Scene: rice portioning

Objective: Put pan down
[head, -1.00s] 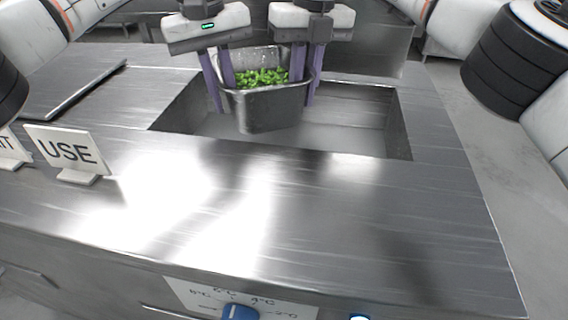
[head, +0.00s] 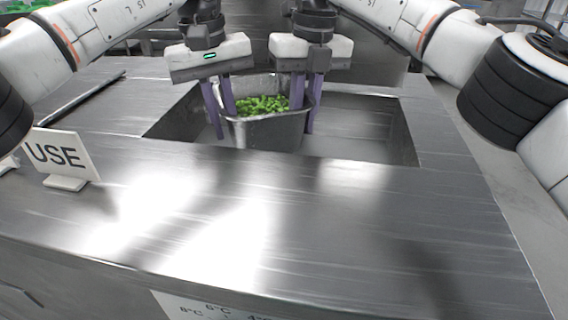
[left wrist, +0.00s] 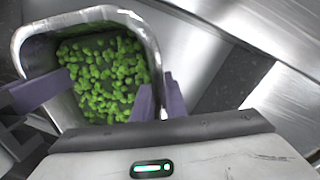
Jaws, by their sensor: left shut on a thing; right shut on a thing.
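A metal pan (head: 265,132) holds green pieces (head: 262,104) and sits upright inside the opening (head: 350,110) in the counter. Its lower part is hidden behind the opening's front edge, so I cannot tell whether it touches a support. My left gripper (head: 222,116) is shut on the pan's left wall. My right gripper (head: 305,114) is shut on the right wall. In the left wrist view the pan's rim (left wrist: 153,48) passes between my left gripper's purple fingers (left wrist: 160,100), with green pieces (left wrist: 105,78) inside.
The steel counter (head: 300,215) is clear in front of the opening. A white USE sign (head: 58,155) stands at the left. The opening has free room to the right of the pan. A flat metal piece (head: 85,95) lies at the back left.

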